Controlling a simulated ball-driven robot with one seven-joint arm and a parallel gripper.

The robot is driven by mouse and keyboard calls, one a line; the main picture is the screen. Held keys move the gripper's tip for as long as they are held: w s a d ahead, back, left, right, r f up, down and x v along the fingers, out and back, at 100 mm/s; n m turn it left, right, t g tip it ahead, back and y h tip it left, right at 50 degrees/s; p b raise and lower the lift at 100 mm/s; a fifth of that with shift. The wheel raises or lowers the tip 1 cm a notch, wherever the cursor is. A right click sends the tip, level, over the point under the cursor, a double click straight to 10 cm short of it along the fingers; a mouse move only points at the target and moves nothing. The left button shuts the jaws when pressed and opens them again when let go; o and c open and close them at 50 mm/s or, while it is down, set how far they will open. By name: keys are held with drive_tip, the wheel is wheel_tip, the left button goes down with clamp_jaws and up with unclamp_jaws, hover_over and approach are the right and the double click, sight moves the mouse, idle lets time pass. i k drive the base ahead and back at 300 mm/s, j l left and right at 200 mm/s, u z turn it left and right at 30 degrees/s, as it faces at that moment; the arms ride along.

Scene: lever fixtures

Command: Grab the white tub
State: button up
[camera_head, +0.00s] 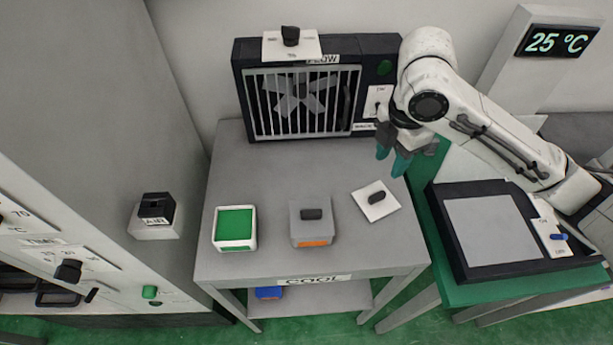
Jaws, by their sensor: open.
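A white tub (235,245) with a green top or contents stands at the left front of the grey table (285,160). My gripper (392,165) has teal fingers pointing down near the table's right edge, in front of the fan unit. It is open, and no object shows between the fingers. It is well apart from the tub, to the right and farther back. Nothing hides the tub.
A grey-lidded orange box (312,229) stands right of the tub. A white plate with a dark knob (376,200) lies farther right. The fan unit (305,95) stands at the back. A dark-framed panel (487,232) occupies the green table at right. The table's middle is clear.

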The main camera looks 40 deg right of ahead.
sight(235, 227)
drive_tip(key=j+u, duration=0.15)
drive_tip(key=j, duration=0.4)
drive_tip(key=i+j+u, duration=0.2)
drive_tip(key=j, duration=0.35)
drive_tip(key=j+u, duration=0.15)
drive_tip(key=j, duration=0.4)
